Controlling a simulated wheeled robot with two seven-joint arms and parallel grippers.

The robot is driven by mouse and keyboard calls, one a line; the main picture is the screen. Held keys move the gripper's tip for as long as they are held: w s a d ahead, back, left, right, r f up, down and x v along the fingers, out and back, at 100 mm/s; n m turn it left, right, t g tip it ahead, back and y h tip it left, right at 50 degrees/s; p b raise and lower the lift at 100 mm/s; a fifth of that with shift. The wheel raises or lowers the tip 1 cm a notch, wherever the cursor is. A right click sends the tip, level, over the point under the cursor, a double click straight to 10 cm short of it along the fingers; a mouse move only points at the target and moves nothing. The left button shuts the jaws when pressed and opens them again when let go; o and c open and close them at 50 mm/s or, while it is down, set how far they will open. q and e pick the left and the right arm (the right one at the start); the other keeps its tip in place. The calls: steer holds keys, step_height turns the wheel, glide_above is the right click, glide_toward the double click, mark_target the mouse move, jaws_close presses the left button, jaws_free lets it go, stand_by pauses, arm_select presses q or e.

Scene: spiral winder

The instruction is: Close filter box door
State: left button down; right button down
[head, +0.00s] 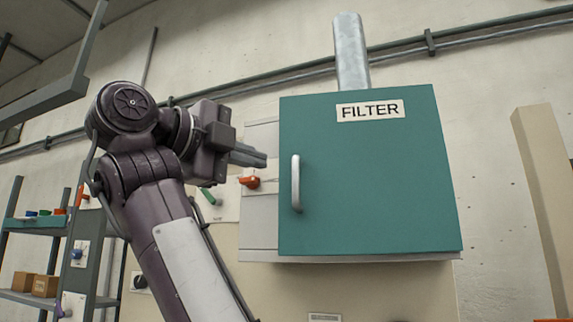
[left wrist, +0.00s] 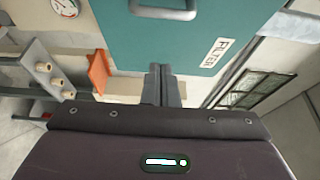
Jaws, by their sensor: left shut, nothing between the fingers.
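The teal filter box door (head: 370,180) has a FILTER label near its top and a pale vertical handle (head: 296,184) near its left edge. Grey box body (head: 260,222) shows to the left of the door and below it. I cannot tell exactly how far the door stands from the box. My left gripper (head: 264,159) is shut and empty, its fingers pointing right, just left of the door's left edge. In the left wrist view, the shut fingers (left wrist: 162,70) reach the door's (left wrist: 165,40) near edge; contact is unclear. My right gripper is out of view.
A red-orange lever (head: 250,182) sits just below my left fingers, with a green one (head: 208,196) further left. A metal duct (head: 350,52) rises above the box. Shelves (head: 30,240) stand far left, and a beige post (head: 545,180) stands at right.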

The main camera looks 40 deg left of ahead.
mark_target(288, 186)
arm_select(q)
steer(key=w+a+p, duration=0.1)
steer(key=w+p, duration=0.5)
steer(key=w, duration=0.5)
steer(key=shift+a+p, duration=0.15)
steer(key=shift+p, duration=0.15)
steer(key=shift+w, duration=0.1)
steer(key=shift+w, duration=0.1)
steer(key=w+a, duration=0.1)
steer(key=w, duration=0.1)
steer(key=w+a, duration=0.3)
steer(key=w, duration=0.1)
steer(key=shift+w+a, duration=0.1)
steer(key=shift+a, duration=0.15)
steer(key=shift+s+d+r, duration=0.1)
steer(key=shift+s+d, duration=0.05)
steer(key=shift+s, duration=0.05)
steer(key=shift+w, duration=0.1)
